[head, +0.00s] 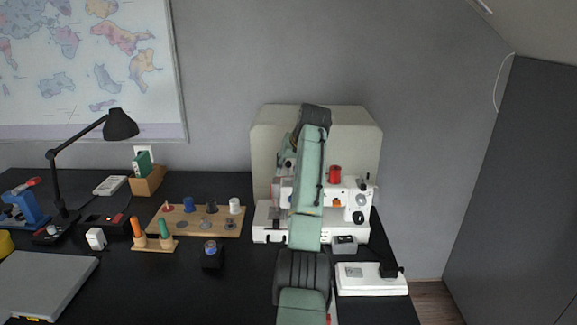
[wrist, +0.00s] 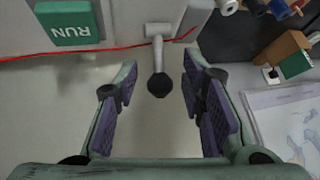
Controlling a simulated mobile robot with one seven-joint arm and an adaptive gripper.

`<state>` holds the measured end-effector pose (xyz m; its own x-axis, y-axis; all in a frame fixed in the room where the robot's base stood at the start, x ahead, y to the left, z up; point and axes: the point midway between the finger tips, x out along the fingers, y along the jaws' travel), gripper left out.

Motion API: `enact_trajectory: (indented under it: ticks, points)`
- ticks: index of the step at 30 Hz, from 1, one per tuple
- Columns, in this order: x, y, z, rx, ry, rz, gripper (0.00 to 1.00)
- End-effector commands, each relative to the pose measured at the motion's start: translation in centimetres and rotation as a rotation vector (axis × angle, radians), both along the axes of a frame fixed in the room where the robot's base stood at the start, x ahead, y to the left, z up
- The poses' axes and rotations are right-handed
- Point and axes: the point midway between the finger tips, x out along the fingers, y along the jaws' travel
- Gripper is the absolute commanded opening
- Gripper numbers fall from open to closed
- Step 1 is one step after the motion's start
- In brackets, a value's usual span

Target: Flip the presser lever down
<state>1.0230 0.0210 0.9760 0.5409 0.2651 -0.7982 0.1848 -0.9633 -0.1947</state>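The white sewing machine (head: 358,205) stands at the right of the black desk, with my arm across its middle in the head view. In the wrist view, a lever with a pale stem and a dark round knob (wrist: 158,86), apparently the presser lever, sticks out from the machine's pale body. My gripper (wrist: 161,73) is open, its purple-padded fingers on either side of the knob. Gaps show between the knob and both pads. In the head view my gripper is mostly hidden behind my arm, and the lever cannot be made out.
A green RUN label (wrist: 70,24) and a red thread (wrist: 115,50) are near the lever. A beige panel (head: 262,135) stands behind the machine. A wooden spool rack (head: 180,224) is to the left; a white foot pedal (head: 370,284) lies at the front right.

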Motion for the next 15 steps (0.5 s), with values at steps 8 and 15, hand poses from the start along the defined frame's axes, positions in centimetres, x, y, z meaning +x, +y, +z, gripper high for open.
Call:
enact_trajectory:
  ticks: [8, 15]
  points:
    - [0.0, 0.0, 0.2, 0.000, -0.002, 0.000, 0.38]
    - [-1.6, -0.9, 2.6, 0.000, -0.006, -0.002, 0.38]
